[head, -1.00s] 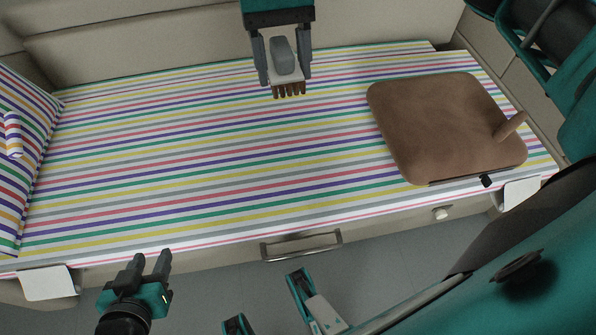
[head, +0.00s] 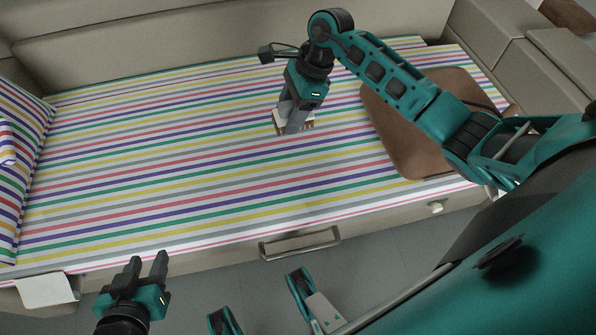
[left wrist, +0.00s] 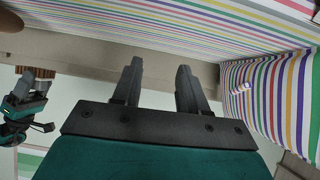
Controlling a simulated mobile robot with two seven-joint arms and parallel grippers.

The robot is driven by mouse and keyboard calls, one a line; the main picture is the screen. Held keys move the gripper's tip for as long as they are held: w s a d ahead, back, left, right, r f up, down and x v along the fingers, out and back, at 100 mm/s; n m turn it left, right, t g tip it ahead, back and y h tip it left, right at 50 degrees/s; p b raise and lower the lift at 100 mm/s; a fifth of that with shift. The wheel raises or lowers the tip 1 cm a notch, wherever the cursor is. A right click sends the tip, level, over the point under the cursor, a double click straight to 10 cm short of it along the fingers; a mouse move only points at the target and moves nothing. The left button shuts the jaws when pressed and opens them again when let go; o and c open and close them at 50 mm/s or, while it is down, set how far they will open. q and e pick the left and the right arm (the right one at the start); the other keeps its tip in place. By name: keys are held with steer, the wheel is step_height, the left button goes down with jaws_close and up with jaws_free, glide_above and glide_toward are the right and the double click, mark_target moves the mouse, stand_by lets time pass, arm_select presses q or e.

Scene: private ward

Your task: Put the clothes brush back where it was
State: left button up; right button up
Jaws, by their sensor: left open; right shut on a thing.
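The clothes brush (head: 279,117) has a pale body and brown bristles. My right gripper (head: 295,122) is shut on it over the middle of the striped bed, and partly hides it. The bristles point down; whether they touch the bed cover I cannot tell. In the left wrist view, part of my right gripper shows at the left edge with brown bristles (left wrist: 38,71) beside it. My left gripper (head: 149,263) is open and empty, in front of the bed's near edge at the lower left; its two spread fingers also show in the left wrist view (left wrist: 158,88).
The striped bed (head: 150,150) is largely clear. A brown board (head: 388,130) lies on its right part, partly behind my right arm. A striped pillow (head: 22,150) is at the left end. A drawer handle (head: 300,243) and a white flap (head: 45,290) are on the near side.

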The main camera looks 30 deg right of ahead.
steer(key=shift+s+d+f, duration=0.1)
steer(key=shift+d+f, duration=0.2)
steer(key=shift+f, duration=0.05)
steer(key=shift+d+f+m, duration=0.1)
steer(key=shift+f+m, duration=0.2)
steer(key=shift+f, duration=0.05)
step_height(320, 180, down, 15)
steer(key=b, duration=0.4)
steer(key=shift+b, duration=0.35)
steer(key=shift+f, duration=0.15)
step_height(320, 180, down, 4)
steer(key=shift+r+b, duration=0.2)
steer(key=shift+b, duration=0.6)
steer(key=shift+f, duration=0.3)
arm_select(q)
steer(key=f, duration=0.1)
steer(key=d+f, duration=0.1)
steer(key=f, duration=0.2)
steer(key=shift+w+d, duration=0.2)
steer(key=shift+w, duration=0.05)
arm_select(e)
steer(key=shift+f, duration=0.1)
